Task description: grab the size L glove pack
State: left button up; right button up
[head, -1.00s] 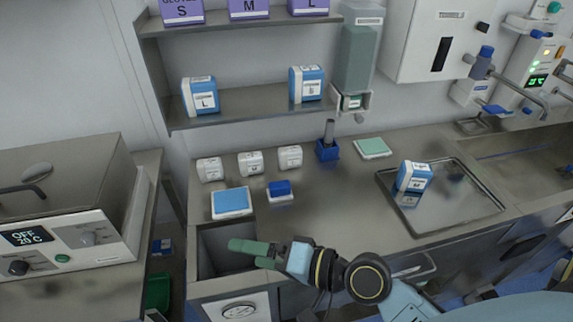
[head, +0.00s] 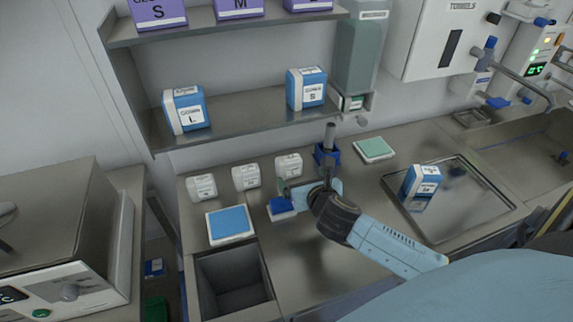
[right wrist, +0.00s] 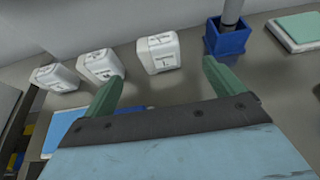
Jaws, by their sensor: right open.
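The size L glove pack (head: 185,111), a blue and white box with an L on its label, stands on the left of the lower wall shelf. My right gripper (head: 284,187) is over the counter, below and to the right of that pack and apart from it. In the right wrist view its two green fingers (right wrist: 162,85) are spread with nothing between them. The L pack is not in the right wrist view. My left gripper is not in view.
A similar S pack (head: 307,91) stands right on the lower shelf (head: 245,116). Another pack (head: 421,181) stands on the metal tray (head: 467,215). Small white boxes (head: 246,177) and a blue holder (head: 327,155) stand behind my gripper. An open bin (head: 233,281) is at the front left.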

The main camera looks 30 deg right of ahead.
aim_at(291, 165)
jog(key=b+x, duration=0.1)
jog(key=x, duration=1)
jog(key=shift+w, duration=0.45)
jog(key=shift+a, duration=0.1)
jog(key=shift+c, duration=0.4)
jog(key=c, duration=1)
